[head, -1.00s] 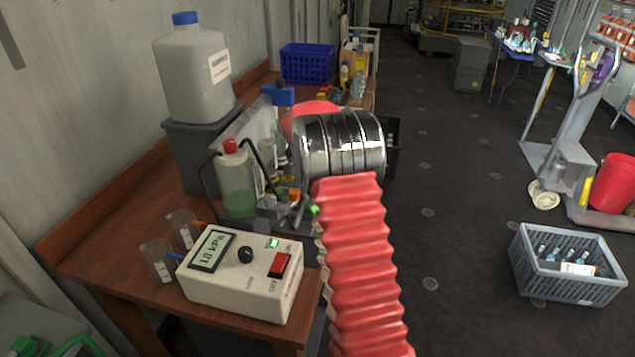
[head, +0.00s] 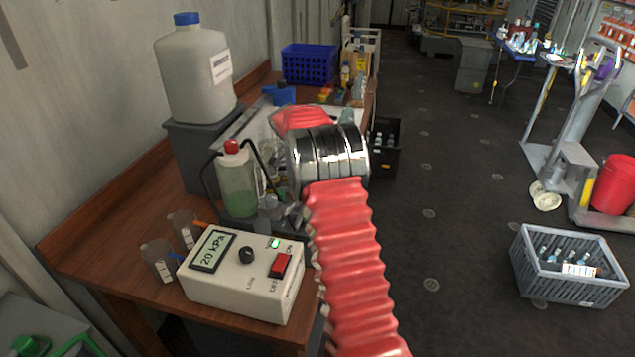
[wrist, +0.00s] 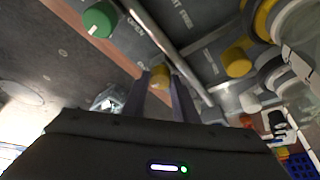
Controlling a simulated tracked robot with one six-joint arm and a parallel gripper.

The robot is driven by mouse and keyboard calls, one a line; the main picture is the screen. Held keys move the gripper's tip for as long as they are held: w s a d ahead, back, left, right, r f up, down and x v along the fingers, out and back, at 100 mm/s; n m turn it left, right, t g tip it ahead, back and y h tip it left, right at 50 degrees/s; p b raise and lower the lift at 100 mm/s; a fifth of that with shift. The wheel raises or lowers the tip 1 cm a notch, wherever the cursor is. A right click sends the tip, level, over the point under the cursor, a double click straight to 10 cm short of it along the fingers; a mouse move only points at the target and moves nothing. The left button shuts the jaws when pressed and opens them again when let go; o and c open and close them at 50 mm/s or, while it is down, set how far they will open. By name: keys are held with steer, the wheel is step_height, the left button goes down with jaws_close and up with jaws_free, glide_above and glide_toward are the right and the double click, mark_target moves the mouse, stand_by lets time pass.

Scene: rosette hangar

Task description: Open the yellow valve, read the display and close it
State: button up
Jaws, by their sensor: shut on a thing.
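The display (head: 213,250) on a white box (head: 245,283) reads 20 kPa in the head view, with a green lamp lit beside a red switch. In the wrist view, my gripper (wrist: 163,82) has its two fingers around a small yellow valve knob (wrist: 160,74) and is shut on it. The word OPEN is printed on the panel near it. In the head view my gripper (head: 284,212) is partly hidden by my red-sleeved arm, and the yellow knob cannot be made out there.
A green knob (wrist: 100,19) and a larger yellow knob (wrist: 237,60) sit nearby on the panel. A grey crate (head: 567,265) is on the floor at right.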

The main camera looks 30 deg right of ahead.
steer(key=o, duration=1)
steer(key=shift+v, duration=6.85)
